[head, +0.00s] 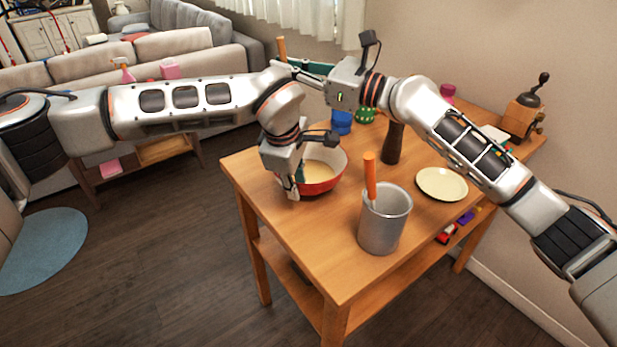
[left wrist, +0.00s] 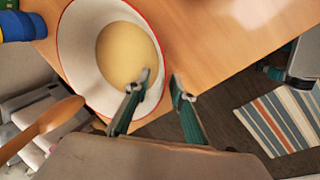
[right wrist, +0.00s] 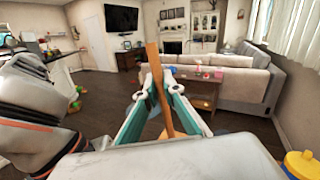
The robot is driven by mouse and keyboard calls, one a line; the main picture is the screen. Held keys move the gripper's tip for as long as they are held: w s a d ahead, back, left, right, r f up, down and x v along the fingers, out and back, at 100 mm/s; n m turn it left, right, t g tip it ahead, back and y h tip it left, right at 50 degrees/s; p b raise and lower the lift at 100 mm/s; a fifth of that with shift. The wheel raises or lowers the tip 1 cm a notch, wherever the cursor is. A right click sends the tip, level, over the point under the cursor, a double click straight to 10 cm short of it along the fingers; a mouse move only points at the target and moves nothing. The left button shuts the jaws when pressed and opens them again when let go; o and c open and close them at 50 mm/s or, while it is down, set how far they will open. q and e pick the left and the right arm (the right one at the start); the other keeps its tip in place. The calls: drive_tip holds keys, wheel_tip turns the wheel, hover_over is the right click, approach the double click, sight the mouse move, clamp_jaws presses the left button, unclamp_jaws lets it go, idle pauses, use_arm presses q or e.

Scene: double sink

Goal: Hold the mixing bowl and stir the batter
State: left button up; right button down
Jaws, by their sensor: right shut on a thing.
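The red mixing bowl (head: 321,184) stands on the wooden table's left side, white inside. Pale batter (left wrist: 127,55) lies in it. My left gripper (head: 294,184) is open at the bowl's near-left rim; in the left wrist view (left wrist: 160,82) one finger is inside the bowl and the other outside, with a gap between them. My right gripper (head: 290,65) is shut on a wooden spoon, whose handle (right wrist: 153,62) rises between its fingers. It holds the spoon above and behind the bowl. The spoon's lower end (left wrist: 45,130) shows beside the bowl in the left wrist view, outside the batter.
A metal canister (head: 383,232) with an orange-handled utensil stands at the table's front. A cream plate (head: 442,184), a dark pepper mill (head: 393,145), a blue jar (head: 342,123) and a coffee grinder (head: 524,112) stand further back. The table's left edge is close to the bowl.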

use_arm(q)
drive_tip(key=v, duration=1.1)
drive_tip(key=shift+r, duration=0.35)
drive_tip(key=shift+s, duration=0.2)
